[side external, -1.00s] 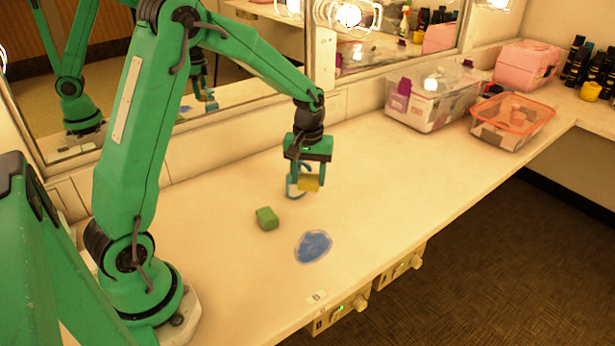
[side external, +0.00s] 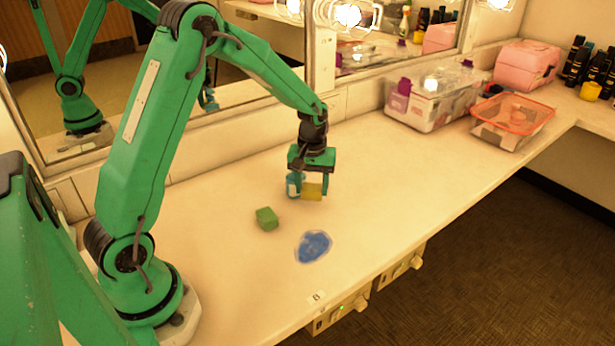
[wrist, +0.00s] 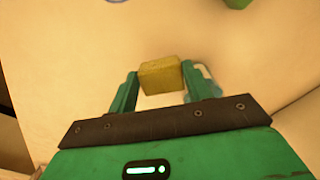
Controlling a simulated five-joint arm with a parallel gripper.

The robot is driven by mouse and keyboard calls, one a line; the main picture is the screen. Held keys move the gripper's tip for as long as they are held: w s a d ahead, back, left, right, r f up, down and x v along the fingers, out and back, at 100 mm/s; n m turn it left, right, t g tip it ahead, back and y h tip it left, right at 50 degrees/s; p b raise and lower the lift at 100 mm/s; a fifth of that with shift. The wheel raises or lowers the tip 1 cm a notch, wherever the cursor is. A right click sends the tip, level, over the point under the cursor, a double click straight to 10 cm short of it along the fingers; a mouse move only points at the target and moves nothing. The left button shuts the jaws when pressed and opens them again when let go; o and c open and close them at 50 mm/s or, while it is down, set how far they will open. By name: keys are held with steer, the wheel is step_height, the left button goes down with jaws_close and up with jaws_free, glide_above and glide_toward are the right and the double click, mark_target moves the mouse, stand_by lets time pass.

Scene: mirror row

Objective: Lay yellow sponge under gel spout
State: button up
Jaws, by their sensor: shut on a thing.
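My gripper (side external: 311,194) is shut on the yellow sponge (side external: 312,188), just above or at the counter; I cannot tell whether the sponge touches it. In the wrist view the sponge (wrist: 160,75) sits between the two fingers of my gripper (wrist: 158,82). A small blue and white bottle (side external: 294,185), which looks like the gel bottle, stands close beside the gripper, partly hidden by it. It shows only as a pale piece behind the right finger in the wrist view (wrist: 207,72). Its spout cannot be made out.
A green sponge (side external: 267,218) and a blue puddle or mat (side external: 313,246) lie nearer on the counter (side external: 400,190). A clear bin (side external: 430,100) and an orange-rimmed container (side external: 512,120) stand at the back right. A mirror (side external: 240,100) lines the back. The counter right of my gripper is clear.

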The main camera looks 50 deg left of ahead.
mark_target(312, 189)
steer(key=shift+f, duration=0.6)
steer(key=o, duration=1)
step_height(312, 189, up, 13)
steer(key=shift+r, duration=0.15)
stand_by(0.7)
